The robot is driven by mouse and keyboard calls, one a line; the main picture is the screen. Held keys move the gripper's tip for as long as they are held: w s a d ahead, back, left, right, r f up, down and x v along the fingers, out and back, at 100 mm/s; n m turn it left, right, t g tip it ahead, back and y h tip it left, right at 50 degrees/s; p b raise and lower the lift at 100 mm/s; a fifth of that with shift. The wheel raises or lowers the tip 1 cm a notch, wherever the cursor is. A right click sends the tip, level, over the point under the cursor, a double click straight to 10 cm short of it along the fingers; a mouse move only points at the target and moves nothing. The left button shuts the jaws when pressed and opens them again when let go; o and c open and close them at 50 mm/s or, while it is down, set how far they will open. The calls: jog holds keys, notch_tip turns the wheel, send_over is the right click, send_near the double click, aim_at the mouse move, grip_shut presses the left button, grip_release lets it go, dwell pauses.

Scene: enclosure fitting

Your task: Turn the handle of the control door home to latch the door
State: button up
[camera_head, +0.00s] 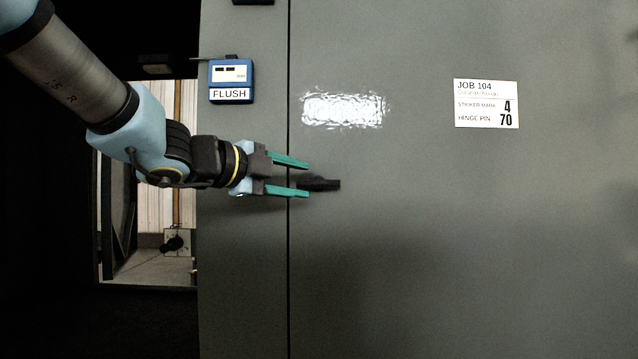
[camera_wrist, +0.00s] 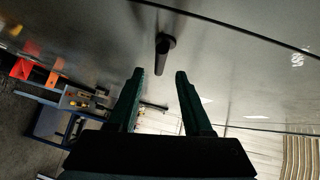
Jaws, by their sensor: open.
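The control door (camera_head: 420,250) is a large grey panel, its left edge a dark vertical seam. Its black handle (camera_head: 322,184) lies about level in the head view, just right of the seam. In the wrist view the handle (camera_wrist: 163,55) shows beyond the fingertips, nearer the left finger. My gripper (camera_head: 307,179) is open, with two green fingers pointing right, one above and one below the handle's line in the head view. It also shows in the wrist view (camera_wrist: 160,74), with nothing between the fingers. The handle's left end is partly hidden or shaded by the gripper.
A blue box (camera_head: 231,81) reading FLUSH is on the grey panel left of the seam, above my gripper. A label (camera_head: 486,103) reading JOB 104, striker mark 4, hinge pin 70 is on the door. The wrist view shows a blue bench (camera_wrist: 55,118) at left.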

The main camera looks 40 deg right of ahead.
aim_at(315, 184)
jog(key=d, duration=0.4)
jog(key=d+f, duration=0.1)
jog(key=d, duration=0.1)
jog(key=shift+w+p, duration=0.35)
grip_shut()
